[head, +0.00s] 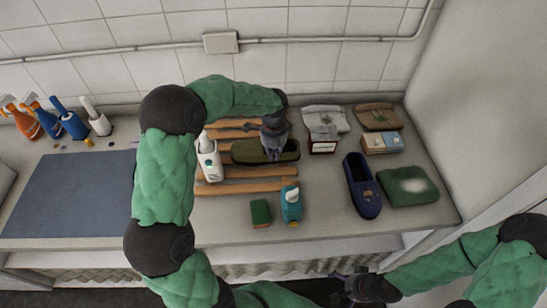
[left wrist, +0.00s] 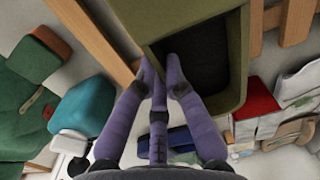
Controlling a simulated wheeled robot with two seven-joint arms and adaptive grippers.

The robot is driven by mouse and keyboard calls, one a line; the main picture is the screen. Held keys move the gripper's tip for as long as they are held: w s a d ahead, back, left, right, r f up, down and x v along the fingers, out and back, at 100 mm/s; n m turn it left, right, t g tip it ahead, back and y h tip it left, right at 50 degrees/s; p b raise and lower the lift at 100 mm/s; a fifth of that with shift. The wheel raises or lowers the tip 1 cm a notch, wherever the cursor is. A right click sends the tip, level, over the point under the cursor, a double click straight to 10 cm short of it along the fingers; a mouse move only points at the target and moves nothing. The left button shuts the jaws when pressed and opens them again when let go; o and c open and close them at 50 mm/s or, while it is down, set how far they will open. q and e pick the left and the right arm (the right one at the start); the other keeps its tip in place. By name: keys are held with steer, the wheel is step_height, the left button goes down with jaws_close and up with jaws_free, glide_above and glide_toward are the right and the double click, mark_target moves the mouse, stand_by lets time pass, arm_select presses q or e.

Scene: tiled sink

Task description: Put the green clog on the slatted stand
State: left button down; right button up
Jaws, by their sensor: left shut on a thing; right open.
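The green clog (head: 250,152) is olive green with a dark inside. It lies lengthwise over the slatted stand (head: 245,186), which has wooden slats. My left gripper (head: 272,148) reaches down from above and is shut on the clog's edge. In the left wrist view the clog (left wrist: 238,75) fills the top middle, with the left fingers (left wrist: 162,75) at its rim and wooden slats (left wrist: 296,22) beside it. I cannot tell whether its sole touches the slats. My right gripper (head: 358,286) is open and empty, in front of the counter.
A white item (head: 208,160) stands at the stand's left part. A blue shoe (head: 361,187) and green cloth (head: 408,187) lie right. A blue-grey mat (head: 68,193) lies left.

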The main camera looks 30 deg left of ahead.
arm_select(q)
steer(key=shift+w+f, duration=0.15)
steer(key=shift+f, duration=0.75)
steer(key=shift+r, duration=0.1)
steer(key=c, duration=1.8)
jaws_free()
steer(key=shift+f, duration=0.2)
steer(key=o, duration=0.5)
steer(key=shift+r, duration=0.1)
steer(key=shift+r+p, duration=0.9)
steer(key=shift+r, duration=5.2)
